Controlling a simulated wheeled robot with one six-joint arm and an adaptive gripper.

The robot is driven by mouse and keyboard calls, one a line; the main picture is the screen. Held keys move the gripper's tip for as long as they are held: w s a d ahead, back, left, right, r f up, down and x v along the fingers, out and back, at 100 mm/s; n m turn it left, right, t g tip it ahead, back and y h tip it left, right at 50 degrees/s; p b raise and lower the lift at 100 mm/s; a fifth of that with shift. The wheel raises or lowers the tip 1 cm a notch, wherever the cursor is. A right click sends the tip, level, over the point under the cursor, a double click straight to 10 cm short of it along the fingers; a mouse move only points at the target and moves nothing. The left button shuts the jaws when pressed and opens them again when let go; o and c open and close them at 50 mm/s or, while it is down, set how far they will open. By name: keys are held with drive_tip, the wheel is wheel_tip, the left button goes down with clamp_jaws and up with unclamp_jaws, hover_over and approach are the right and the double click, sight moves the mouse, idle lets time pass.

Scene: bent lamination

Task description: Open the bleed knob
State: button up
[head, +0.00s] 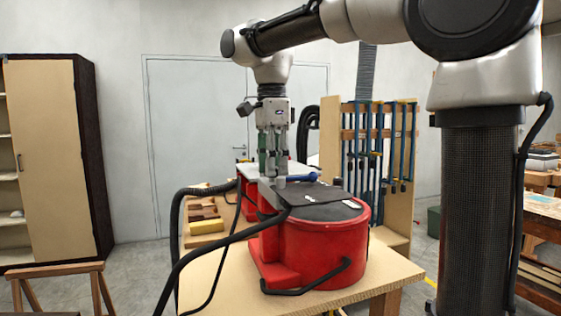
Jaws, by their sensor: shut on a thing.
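A red vacuum pump unit (320,245) with a dark grey top stands on the light wooden table. My gripper (272,174) points straight down over the back left part of the unit's top. Its fingers are shut on a small part there, which I take to be the bleed knob; the fingers mostly hide it, and its turned position cannot be told. A small grey cylinder (281,183) shows just below the fingertips.
Black hoses (208,246) loop over the table's left side and across the unit. A clamp rack (376,160) stands close behind on the right. A tray of wooden blocks (207,218) is at the back left. Bare table (225,280) shows at the front left.

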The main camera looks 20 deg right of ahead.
drive_tip(key=n, duration=0.4)
drive_tip(key=shift+n, duration=0.3)
drive_tip(key=n, duration=0.3)
drive_tip(key=shift+n, duration=0.3)
drive_tip(key=n, duration=1.2)
drive_tip(key=shift+n, duration=0.3)
drive_tip(key=n, duration=0.3)
drive_tip(key=shift+a+n, duration=0.1)
drive_tip(key=shift+n, duration=0.3)
drive_tip(key=n, duration=0.4)
drive_tip(key=shift+n, duration=2.2)
